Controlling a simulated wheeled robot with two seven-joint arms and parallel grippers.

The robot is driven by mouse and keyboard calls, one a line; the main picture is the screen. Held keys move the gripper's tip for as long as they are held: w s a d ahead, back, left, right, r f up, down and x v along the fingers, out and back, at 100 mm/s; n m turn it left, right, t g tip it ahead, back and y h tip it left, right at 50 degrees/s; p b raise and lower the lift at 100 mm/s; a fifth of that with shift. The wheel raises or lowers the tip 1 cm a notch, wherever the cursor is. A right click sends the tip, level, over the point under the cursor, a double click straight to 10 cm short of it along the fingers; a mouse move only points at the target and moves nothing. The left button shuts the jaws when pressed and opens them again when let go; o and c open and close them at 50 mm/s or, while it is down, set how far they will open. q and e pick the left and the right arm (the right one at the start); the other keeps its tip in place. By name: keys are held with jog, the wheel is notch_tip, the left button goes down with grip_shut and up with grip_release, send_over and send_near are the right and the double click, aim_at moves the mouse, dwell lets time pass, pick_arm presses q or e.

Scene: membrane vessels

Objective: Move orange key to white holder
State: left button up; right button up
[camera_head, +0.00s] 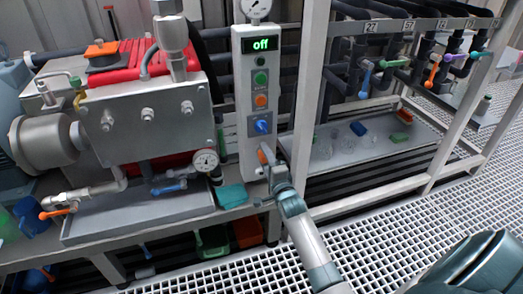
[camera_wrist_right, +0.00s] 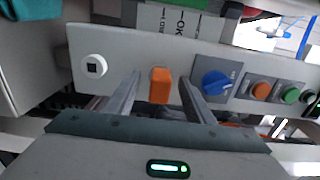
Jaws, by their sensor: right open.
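The orange key (camera_wrist_right: 159,85) sticks out of the grey control panel (camera_wrist_right: 130,40), between the blue knob (camera_wrist_right: 217,83) and a round white holder with a dark square hole (camera_wrist_right: 93,67). The key also shows in the head view (camera_head: 265,153), low on the panel. My right gripper (camera_wrist_right: 160,79) is open, with one finger on each side of the key and a visible gap to both. My left gripper is not in view.
An orange button (camera_head: 261,99) and green buttons (camera_head: 260,78) sit higher on the panel, under a lit display (camera_head: 262,44) reading "off". A pressure gauge (camera_head: 205,161) and a metal tray (camera_head: 140,215) are to the left. A rack post (camera_head: 308,100) stands close on the right.

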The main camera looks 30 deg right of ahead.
dwell(0.3)
grip_shut()
jog(key=shift+s, duration=0.15)
jog(key=shift+p+v, duration=2.2)
jog(key=shift+v, duration=0.65)
jog(key=shift+f, duration=0.1)
